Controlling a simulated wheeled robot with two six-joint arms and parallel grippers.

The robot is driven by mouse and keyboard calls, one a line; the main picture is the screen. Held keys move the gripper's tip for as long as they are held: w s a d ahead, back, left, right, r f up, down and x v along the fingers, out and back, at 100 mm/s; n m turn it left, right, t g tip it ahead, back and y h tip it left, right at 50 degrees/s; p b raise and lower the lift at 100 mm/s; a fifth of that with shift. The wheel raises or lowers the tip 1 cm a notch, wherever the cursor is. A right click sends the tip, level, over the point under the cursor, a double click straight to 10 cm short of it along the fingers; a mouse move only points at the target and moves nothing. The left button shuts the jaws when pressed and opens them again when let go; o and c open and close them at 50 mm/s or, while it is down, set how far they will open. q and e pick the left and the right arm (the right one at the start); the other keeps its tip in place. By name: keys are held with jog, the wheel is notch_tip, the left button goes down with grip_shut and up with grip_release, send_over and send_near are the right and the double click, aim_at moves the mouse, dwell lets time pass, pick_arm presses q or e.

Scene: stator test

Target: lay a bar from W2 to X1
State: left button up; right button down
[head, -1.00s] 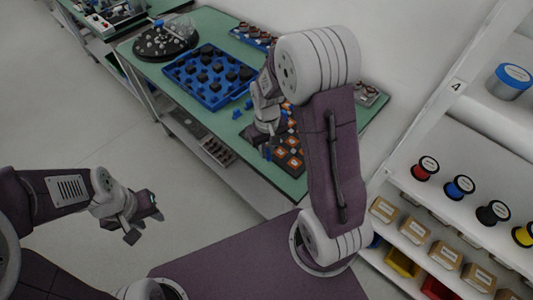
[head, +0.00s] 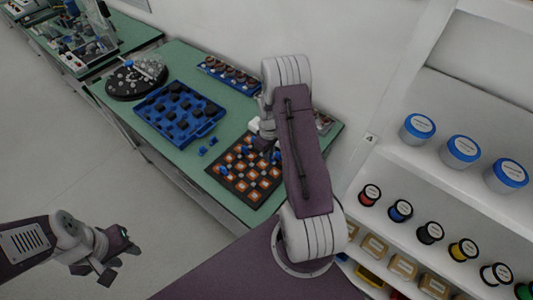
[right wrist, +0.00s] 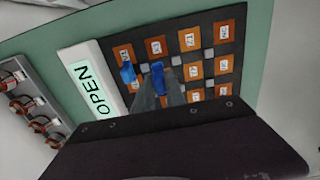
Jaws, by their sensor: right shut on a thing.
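The black board (head: 216,178) with orange labelled squares lies on the green table; it also fills the middle of the right wrist view (right wrist: 239,42). Its labels are too small to tell W2 or X1 surely. My right gripper (right wrist: 165,90) is over the board, shut on a blue bar (right wrist: 158,76). Another blue piece (right wrist: 127,73) is on the board just left of it, beside the white block. In the head view my arm partly hides the right gripper (head: 268,148). My left gripper (head: 115,256) is open and empty, away from the table.
Loose blue pieces (head: 203,151) lie between the board and a blue tray (head: 153,127) of dark parts. A white block marked OPEN (right wrist: 92,84) borders the board. A round black stand (head: 120,90) is farther back. Shelves (head: 385,225) with spools stand at right.

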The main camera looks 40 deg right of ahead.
jog(key=b, duration=0.4)
send_over(269, 168)
jog(key=shift+w+a+f, duration=0.1)
jog(key=shift+w+f, duration=0.05)
jog(key=shift+f, duration=2.3)
jog(key=shift+p, duration=0.3)
jog(key=shift+f, duration=0.1)
jog(key=shift+f+b, duration=0.55)
jog(key=shift+f, duration=0.1)
jog(key=c, duration=1.3)
grip_release()
jog(key=shift+r, duration=0.15)
